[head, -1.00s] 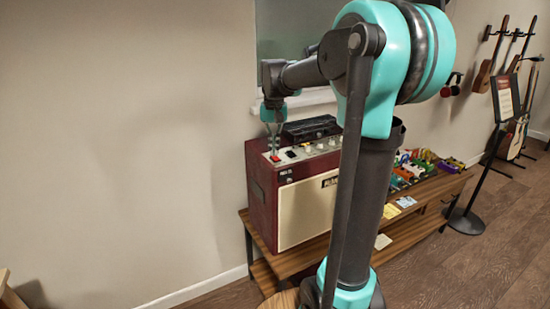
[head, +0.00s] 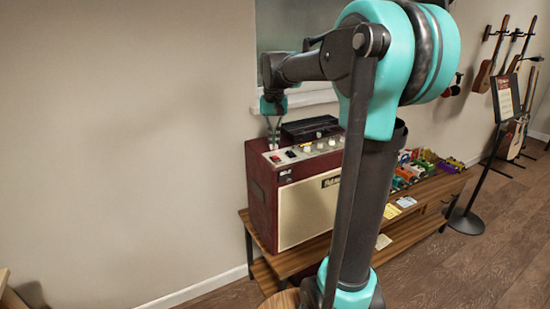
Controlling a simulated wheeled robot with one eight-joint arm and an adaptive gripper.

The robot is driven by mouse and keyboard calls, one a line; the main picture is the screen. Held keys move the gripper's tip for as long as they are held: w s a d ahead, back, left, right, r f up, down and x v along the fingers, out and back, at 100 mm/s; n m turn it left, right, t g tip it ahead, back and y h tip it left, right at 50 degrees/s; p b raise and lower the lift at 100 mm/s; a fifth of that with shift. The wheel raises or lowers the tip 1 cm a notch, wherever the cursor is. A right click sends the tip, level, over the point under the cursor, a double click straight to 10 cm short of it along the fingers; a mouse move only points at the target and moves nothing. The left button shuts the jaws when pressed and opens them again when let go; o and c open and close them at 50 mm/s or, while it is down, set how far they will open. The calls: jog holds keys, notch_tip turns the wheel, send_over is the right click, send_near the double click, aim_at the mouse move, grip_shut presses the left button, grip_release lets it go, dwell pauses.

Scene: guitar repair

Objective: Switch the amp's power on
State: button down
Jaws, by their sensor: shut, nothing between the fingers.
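The amp (head: 262,205) is a dark red box with a cream grille, standing on a wooden bench left of my arm. Its top panel (head: 305,151) carries a row of knobs and small dark and red switches (head: 279,157) at the left end. My gripper (head: 273,147) is shut and empty, pointing down, with its tips just above or at the panel's left end, behind the switches. Whether the tips touch the panel cannot be told. The switch position is too small to read.
A black box (head: 310,128) lies on the amp's top, right of my gripper. Several colourful pedals (head: 415,168) sit on the wooden bench (head: 425,210) to the right. A sign stand (head: 467,222) and hung guitars (head: 483,76) are farther right. The wall left of the amp is bare.

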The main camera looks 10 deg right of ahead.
aim_at(274, 157)
jog(key=shift+r, duration=2.1)
jog(key=shift+s, duration=0.1)
